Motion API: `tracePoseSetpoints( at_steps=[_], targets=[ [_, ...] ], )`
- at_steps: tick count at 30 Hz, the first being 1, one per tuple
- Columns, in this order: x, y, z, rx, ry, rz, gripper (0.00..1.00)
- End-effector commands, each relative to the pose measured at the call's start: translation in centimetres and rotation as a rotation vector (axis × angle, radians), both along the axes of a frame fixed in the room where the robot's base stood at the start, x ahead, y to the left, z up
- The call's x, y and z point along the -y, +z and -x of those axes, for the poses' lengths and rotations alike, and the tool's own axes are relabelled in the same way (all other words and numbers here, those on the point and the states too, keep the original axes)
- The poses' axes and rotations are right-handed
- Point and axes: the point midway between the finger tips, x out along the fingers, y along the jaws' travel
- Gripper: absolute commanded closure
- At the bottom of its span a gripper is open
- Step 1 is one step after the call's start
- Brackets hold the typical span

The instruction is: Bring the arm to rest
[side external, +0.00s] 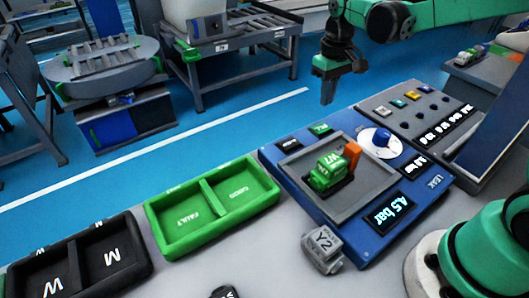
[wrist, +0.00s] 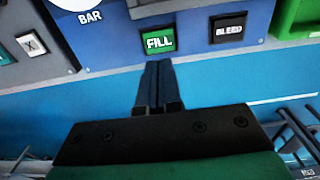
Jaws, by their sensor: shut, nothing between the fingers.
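My gripper (side external: 328,92) hangs at the end of my green arm, above the blue floor just beyond the far edge of the bench. Its fingers point down and are shut with nothing between them. In the wrist view the shut fingers (wrist: 159,85) lie together in front of the green FILL button (wrist: 158,42) on the blue test panel. I cannot tell from this view how far apart they and the button are. In the side view the gripper is clear of the panel (side external: 290,185).
A green W7 valve (side external: 329,172) sits in the panel's recess beside a 4.5 bar display (side external: 388,213). A green two-part tray (side external: 158,218), a black tray (side external: 130,262) and a grey Y2 block (side external: 321,246) stand on the bench. A button console (side external: 403,110) is at right.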

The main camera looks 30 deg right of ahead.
Motion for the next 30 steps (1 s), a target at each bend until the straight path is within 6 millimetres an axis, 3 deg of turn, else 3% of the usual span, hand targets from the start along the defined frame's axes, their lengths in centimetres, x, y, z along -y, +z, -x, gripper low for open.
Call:
tracePoseSetpoints(
  at_steps=[5,12,21,30],
  targets=[
    [-1.2,2.0,1.8,0.102,0.003,0.012,1.0],
    [-3.5,4.1,5.9,0.337,0.003,0.021,1.0],
    [-5.1,3.7,9.4,0.566,0.002,0.004,1.0],
    [-5.4,3.4,10.0,0.611,0.0,-0.002,1.0]
  ],
)
